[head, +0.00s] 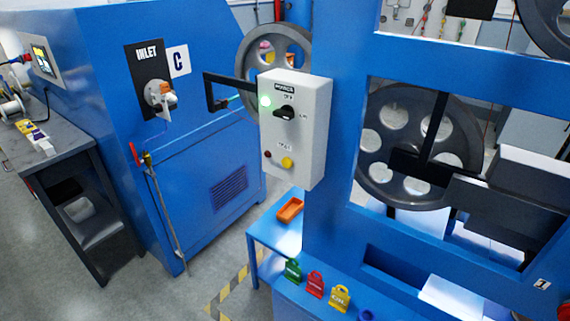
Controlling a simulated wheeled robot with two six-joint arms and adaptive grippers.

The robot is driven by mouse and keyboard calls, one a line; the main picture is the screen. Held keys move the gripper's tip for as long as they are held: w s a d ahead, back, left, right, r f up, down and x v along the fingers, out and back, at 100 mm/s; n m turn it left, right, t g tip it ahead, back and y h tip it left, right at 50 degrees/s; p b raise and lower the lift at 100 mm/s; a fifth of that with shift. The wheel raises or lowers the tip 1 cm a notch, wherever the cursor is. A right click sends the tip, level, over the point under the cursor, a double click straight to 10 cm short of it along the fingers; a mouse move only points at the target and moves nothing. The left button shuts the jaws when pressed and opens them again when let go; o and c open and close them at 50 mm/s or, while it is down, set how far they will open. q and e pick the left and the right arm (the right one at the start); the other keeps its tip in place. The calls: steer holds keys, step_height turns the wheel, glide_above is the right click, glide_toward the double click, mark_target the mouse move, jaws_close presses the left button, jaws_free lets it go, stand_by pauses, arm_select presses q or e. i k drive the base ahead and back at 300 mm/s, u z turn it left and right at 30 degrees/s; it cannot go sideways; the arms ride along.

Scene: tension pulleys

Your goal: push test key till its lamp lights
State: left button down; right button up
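A white control box (313,130) is mounted on the blue machine frame, near the middle of the head view. Below, under a small label that seems to read TEST, are a yellow round key (287,162) and a small dark red lamp (267,154). The dark red lamp looks unlit. Nothing touches the yellow key. Neither of my grippers can be made out in the head view.
A black bracket (210,92) juts out left of the box. Green (292,271), red (315,284) and yellow (340,298) tags stand on the blue ledge below. An orange tray (290,210) lies behind. A grey bench (70,128) is at left. Floor between is clear.

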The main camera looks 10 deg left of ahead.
mark_target(286, 163)
steer(key=u, duration=1.5)
steer(key=k, duration=0.85)
steer(key=z, duration=1.75)
steer(key=i, duration=0.5)
steer(key=u, duration=0.1)
